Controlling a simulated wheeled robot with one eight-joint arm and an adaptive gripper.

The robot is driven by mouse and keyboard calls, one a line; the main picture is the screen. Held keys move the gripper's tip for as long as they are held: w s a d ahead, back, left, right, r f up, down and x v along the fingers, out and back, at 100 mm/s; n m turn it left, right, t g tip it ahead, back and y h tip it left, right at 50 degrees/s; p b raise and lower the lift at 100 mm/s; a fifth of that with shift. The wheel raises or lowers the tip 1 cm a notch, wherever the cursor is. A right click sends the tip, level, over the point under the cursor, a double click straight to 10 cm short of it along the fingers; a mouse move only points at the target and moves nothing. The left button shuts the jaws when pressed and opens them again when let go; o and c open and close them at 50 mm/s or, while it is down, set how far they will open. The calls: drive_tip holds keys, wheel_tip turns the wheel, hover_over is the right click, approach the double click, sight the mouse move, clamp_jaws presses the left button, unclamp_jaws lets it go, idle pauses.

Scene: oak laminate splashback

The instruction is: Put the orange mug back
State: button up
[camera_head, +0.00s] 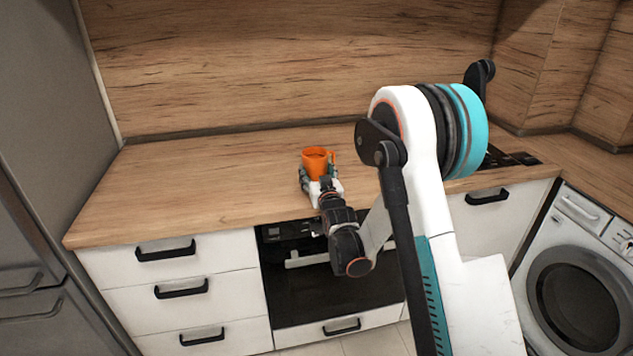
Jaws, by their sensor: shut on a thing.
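The counter is bare to the left of the mug and behind it. A dark hob (520,158) lies at the right, partly behind my arm. An oven (300,285) and white drawers (180,290) are below. A fridge (40,160) stands at left, a washing machine (575,270) at right.

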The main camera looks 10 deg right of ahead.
drive_tip(key=shift+f, duration=0.9)
drive_tip(key=shift+f, duration=0.15)
drive_tip(key=o, duration=1.4)
